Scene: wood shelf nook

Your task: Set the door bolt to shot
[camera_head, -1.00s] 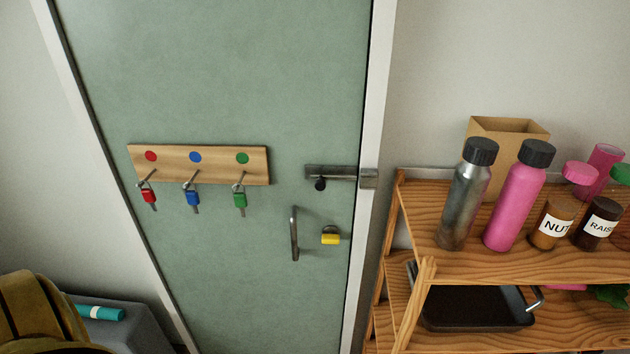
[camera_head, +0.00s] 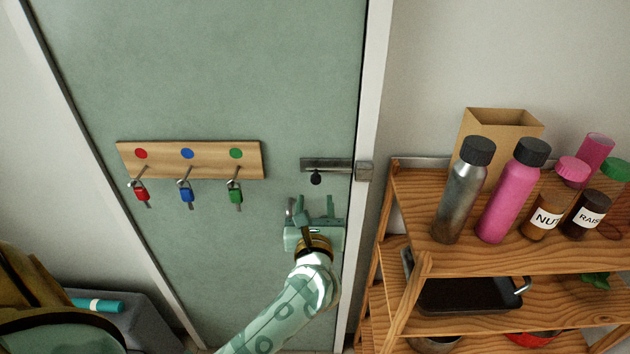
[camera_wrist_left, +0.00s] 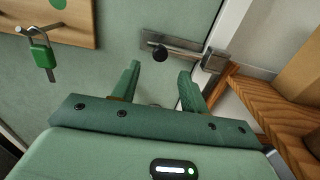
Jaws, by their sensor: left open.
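The door bolt (camera_head: 328,164) is a dark metal bar with a black knob (camera_head: 316,178) hanging at its left part, on the green door (camera_head: 250,70). Its right end meets a metal keeper (camera_head: 364,170) on the white frame; I cannot tell how far the bar sits inside. My left gripper (camera_head: 315,205) is open and empty just below the knob, apart from it. In the left wrist view the knob (camera_wrist_left: 159,53) shows beyond and between the open fingers (camera_wrist_left: 158,75). My right gripper is not in view.
A wooden shelf (camera_head: 480,258) with bottles and jars stands close to the right of the door frame. A grey bench with a bag is at lower left.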

